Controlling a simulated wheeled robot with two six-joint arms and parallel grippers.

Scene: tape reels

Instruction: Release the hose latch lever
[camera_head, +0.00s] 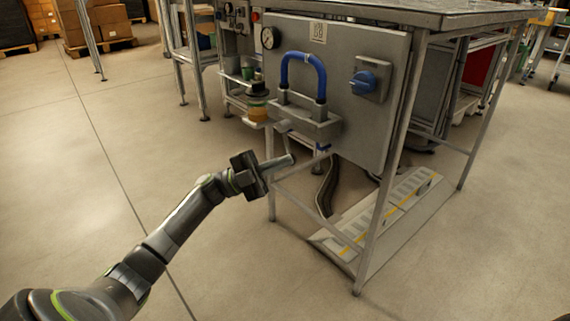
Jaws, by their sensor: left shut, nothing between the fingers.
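A blue hose (303,60) arches over a grey bracket (310,124) on the front of a grey panel (340,45). My right gripper is not in view.
A dark-topped amber container (257,103) is left of the bracket. Table legs (380,220) and a low grey platform (385,213) stand below. The floor at left is clear.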

